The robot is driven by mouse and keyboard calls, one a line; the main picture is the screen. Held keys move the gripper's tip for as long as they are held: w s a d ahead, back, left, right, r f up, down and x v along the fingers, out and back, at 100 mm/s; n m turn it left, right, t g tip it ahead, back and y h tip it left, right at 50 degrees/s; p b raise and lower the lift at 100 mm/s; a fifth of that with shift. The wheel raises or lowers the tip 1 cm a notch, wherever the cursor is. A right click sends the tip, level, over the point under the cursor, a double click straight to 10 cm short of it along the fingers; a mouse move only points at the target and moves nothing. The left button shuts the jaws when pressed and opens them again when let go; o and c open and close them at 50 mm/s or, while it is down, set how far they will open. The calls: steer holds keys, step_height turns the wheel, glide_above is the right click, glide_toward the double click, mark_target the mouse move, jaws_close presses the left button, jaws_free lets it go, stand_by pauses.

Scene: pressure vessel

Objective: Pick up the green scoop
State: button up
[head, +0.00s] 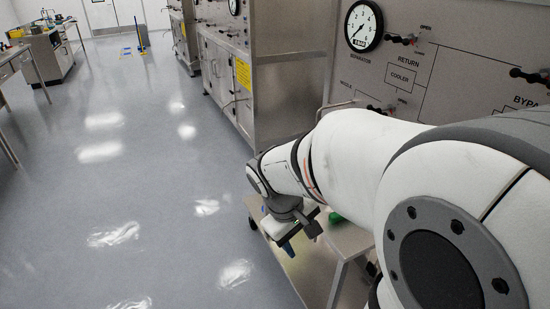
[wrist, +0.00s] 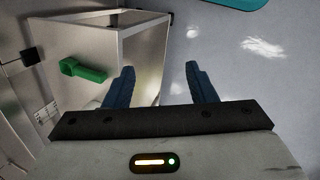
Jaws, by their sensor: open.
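The green scoop (wrist: 83,69) lies on a light metal surface (wrist: 70,42) at the left of the wrist view. In the head view only a small green part (head: 336,218) shows behind my arm; the rest is hidden. My gripper (wrist: 158,76) is open, with two blue fingers spread apart and nothing between them. The scoop is to the left of the fingers, apart from them. In the head view my gripper (head: 289,247) points down near the left edge of the low bench (head: 352,241).
Steel cabinets (head: 285,72) with a gauge panel (head: 395,55) stand behind and right of my arm. The bench has a framed leg structure (wrist: 140,45). The grey floor (head: 150,190) at left is clear. A teal thing (wrist: 243,3) shows at the top of the wrist view.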

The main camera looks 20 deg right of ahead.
steer(key=w+d+f+n+h+p, duration=0.1)
steer(key=w+d+f+n+h, duration=0.2)
steer(key=w+d+f+n, duration=0.2)
steer(key=w+d+f+n+h, duration=0.3)
steer(key=w+d+f+n, duration=0.1)
steer(key=w+d+n, duration=0.1)
steer(key=w+d+f+n+h+p, duration=0.1)
steer(key=w+d+f+n+h, duration=0.2)
steer(key=w+d+f+n, duration=0.1)
steer(key=shift+w+d+f+n+h+p, duration=0.15)
steer(key=shift+w+d+f, duration=0.15)
steer(key=shift+d, duration=0.3)
steer(key=shift+w+d+f+n+h+p, duration=0.1)
steer(key=shift+w+d+f, duration=0.2)
steer(key=shift+d, duration=0.25)
steer(key=shift+w+d+f+n+h+p, duration=0.1)
steer(key=shift+w+d+f+n+h, duration=0.1)
steer(key=shift+w+d, duration=0.3)
steer(key=shift+d+f, duration=0.2)
steer(key=shift+d, duration=0.15)
steer(key=p+x, duration=0.1)
steer(key=x, duration=0.6)
steer(key=shift+s+d+p, duration=0.1)
steer(key=shift+d+p, duration=0.05)
steer(key=shift+p, duration=0.2)
steer(key=c, duration=1.1)
